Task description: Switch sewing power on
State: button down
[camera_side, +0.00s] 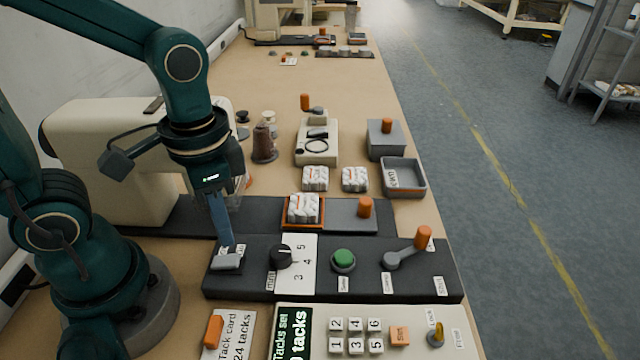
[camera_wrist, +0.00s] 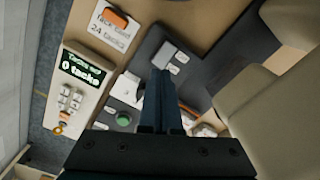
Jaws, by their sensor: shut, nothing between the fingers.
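The sewing power switch looks to be the grey rocker (camera_side: 228,263) at the left end of the dark control panel (camera_side: 322,284), with small white labels behind it. In the wrist view the grey rocker (camera_wrist: 166,51) shows just past the fingertips. My gripper (camera_side: 227,246) is shut and empty, pointing down at the switch's back edge. In the wrist view my gripper (camera_wrist: 161,76) also shows with its fingers together. I cannot tell whether the fingertips touch the rocker, nor which way it is tipped.
The panel also carries a black dial (camera_side: 281,257), a green button (camera_side: 343,260) and an orange-knobbed lever (camera_side: 408,250). Behind stand an orange tray (camera_side: 290,222) of wadding rolls and a grey bin (camera_side: 404,190). A keypad console (camera_side: 376,326) with a tack display lies in front.

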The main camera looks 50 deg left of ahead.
aim_at(232, 258)
jog(key=shift+r, duration=2.3)
jog(key=n+t, duration=0.1)
jog(key=t, duration=0.1)
jog(key=a+r+n+t, duration=0.1)
jog(key=r+n+t, duration=0.1)
jog(key=t, duration=0.1)
jog(key=shift+w+a+r+t, duration=0.2)
jog(key=shift+w+a+t, duration=0.1)
